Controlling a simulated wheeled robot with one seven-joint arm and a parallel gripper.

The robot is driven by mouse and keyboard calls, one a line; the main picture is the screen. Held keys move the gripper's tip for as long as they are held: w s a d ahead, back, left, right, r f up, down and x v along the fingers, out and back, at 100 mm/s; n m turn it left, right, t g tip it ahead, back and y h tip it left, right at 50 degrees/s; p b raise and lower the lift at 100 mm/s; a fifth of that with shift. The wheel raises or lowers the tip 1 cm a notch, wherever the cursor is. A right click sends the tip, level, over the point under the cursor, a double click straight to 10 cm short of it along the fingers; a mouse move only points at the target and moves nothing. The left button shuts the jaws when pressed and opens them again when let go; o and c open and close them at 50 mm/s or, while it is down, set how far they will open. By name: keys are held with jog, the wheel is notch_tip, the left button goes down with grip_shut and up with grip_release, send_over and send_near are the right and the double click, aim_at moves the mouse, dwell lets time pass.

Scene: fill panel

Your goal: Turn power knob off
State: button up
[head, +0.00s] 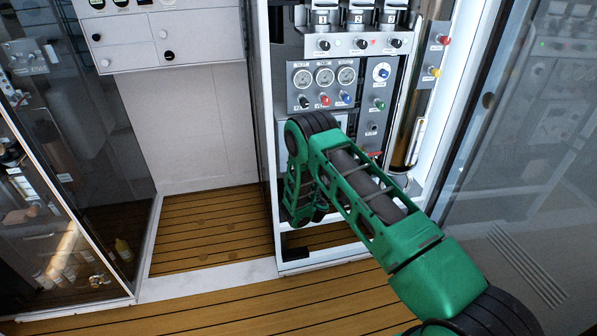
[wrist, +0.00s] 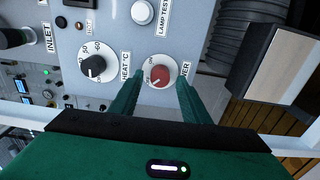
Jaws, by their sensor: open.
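The power knob (wrist: 160,76) is a red knob on a round white dial on the grey panel (wrist: 207,20) in the wrist view. Its label is partly covered by a finger, with "WER" showing. My gripper (wrist: 159,84) is open, with one green finger at the left and one at the right of the red knob. I cannot tell whether the fingers touch it. In the head view my green arm covers the lower part of the fill panel (head: 300,102), and the gripper and the power knob are hidden there.
A black heat knob (wrist: 93,66) with a numbered dial sits just left of the red knob. A white lamp test button (wrist: 142,12) is above it. Dark ribbed hose (wrist: 248,35) runs to the right. A glass door (head: 520,150) stands right of the cabinet in the head view.

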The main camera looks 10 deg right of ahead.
jog(key=s, duration=1)
jog(key=shift+s, duration=0.25)
dwell(0.8)
jog(key=shift+d, duration=0.1)
